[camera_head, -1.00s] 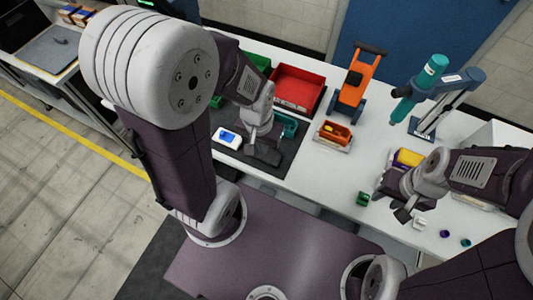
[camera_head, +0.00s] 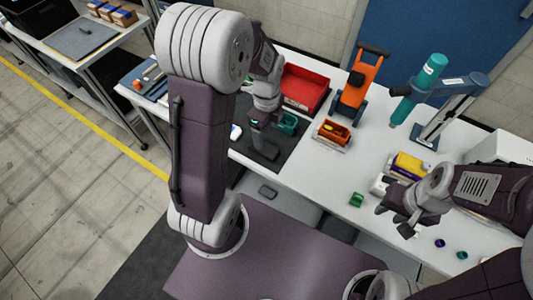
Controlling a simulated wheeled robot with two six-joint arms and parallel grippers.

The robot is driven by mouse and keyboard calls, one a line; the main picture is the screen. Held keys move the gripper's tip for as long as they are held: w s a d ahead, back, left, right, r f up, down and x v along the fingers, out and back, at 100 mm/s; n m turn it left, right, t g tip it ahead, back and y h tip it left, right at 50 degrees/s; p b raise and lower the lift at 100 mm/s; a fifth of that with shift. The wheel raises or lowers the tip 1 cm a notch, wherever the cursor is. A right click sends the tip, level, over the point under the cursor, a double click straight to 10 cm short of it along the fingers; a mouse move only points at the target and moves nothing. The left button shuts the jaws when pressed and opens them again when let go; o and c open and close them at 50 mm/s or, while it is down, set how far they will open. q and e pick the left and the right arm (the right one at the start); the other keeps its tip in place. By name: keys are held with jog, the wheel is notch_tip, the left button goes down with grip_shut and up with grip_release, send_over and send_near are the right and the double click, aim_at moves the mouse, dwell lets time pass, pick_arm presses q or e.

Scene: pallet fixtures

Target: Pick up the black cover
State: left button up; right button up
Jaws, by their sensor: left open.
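My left gripper (camera_head: 262,142) is open and points down over the dark mat (camera_head: 297,155) on the white table. A flat dark piece (camera_head: 264,152) shows at its fingertips; I cannot tell whether it is the black cover or part of the gripper. No other black cover can be made out with certainty. My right gripper (camera_head: 396,220) hangs at the table's right side, its fingers apart and empty.
A red bin (camera_head: 303,88), a teal holder (camera_head: 288,123) and an orange tray (camera_head: 332,131) lie near my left gripper. An orange stand (camera_head: 358,85) and a teal tool (camera_head: 418,88) stand behind. A green part (camera_head: 356,199) is near the front edge.

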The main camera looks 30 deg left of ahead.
aim_at(266, 149)
pick_arm(q)
jog(key=f, duration=0.3)
jog(key=shift+a+f, duration=0.35)
jog(key=shift+a, duration=0.05)
jog(key=shift+d+f, duration=0.25)
jog(key=shift+d, duration=0.1)
jog(key=f, duration=0.5)
jog(key=shift+w+a, duration=0.15)
jog(key=shift+w, duration=0.05)
jog(key=shift+s+r, duration=0.1)
jog(key=shift+r, duration=0.05)
jog(key=c, duration=1.4)
